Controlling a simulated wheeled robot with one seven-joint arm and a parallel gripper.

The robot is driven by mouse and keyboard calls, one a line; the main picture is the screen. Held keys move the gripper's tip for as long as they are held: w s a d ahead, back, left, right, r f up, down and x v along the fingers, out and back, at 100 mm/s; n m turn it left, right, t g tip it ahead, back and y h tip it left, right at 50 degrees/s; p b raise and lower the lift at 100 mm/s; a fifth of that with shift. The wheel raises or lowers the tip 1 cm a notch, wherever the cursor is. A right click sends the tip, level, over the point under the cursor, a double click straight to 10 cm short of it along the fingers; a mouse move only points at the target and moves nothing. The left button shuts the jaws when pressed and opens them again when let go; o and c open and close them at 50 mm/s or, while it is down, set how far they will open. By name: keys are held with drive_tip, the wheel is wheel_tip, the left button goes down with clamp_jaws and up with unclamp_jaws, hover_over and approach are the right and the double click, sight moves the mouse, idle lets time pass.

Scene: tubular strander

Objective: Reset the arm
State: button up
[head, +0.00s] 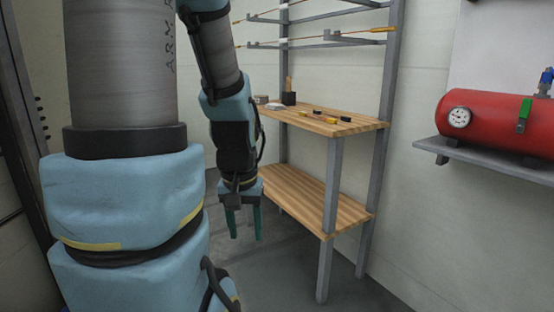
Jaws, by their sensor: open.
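My gripper (244,222) hangs pointing down in the middle of the head view, with two teal fingers. The fingers are apart and nothing shows between them. It is in front of the left end of a wooden workbench, and looks apart from it. My arm (122,215), grey and light blue, fills the left side of the view and hides what lies behind it.
The workbench has a wooden top (335,124) with small tools on it and a lower wooden shelf (318,197). Rods lie on racks above. A red tank (490,122) sits on a wall shelf (495,160) at the right. Grey floor shows below the bench.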

wheel_tip(320, 180, up, 19)
drive_tip(key=p, duration=1.6)
drive_tip(key=shift+f, duration=0.2)
